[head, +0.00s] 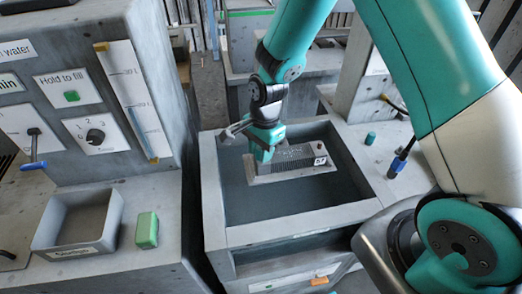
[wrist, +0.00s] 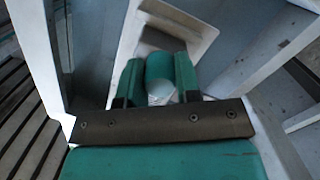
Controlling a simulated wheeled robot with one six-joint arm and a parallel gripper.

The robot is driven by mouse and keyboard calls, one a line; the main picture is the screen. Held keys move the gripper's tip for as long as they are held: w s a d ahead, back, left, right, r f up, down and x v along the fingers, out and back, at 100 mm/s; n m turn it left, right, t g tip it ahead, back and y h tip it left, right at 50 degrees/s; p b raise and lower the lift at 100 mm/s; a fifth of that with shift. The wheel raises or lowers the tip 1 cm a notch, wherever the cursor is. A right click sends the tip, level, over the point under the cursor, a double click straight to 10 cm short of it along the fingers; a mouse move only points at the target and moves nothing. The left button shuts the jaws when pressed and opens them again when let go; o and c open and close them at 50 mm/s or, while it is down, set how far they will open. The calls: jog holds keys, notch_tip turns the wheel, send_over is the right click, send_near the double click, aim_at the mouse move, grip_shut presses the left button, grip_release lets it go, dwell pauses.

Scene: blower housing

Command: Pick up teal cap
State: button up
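My gripper (head: 262,152) points down over the basin, at the left end of a grey housing with a perforated face (head: 292,160). In the wrist view, a teal rounded piece (wrist: 159,66) with a pale round face sits between the two teal fingers of my gripper (wrist: 157,72). It nearly fills the gap; whether the fingers press on it is unclear. It looks like a cap, but I cannot tell for sure. A small teal cylinder, also cap-like (head: 370,138), stands upright on the ledge right of the basin, apart from my gripper.
The grey basin (head: 285,233) has raised walls around my gripper. A blue-tipped tool (head: 398,163) is on the right ledge. At left are a grey tray (head: 78,222), a green block (head: 147,230) and a control panel with a lever and knob (head: 96,135).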

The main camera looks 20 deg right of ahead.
jog(key=shift+c, duration=1.3)
jog(key=shift+r, duration=0.15)
notch_tip(320, 180, up, 20)
jog(key=b, duration=0.2)
jog(key=shift+b, duration=0.4)
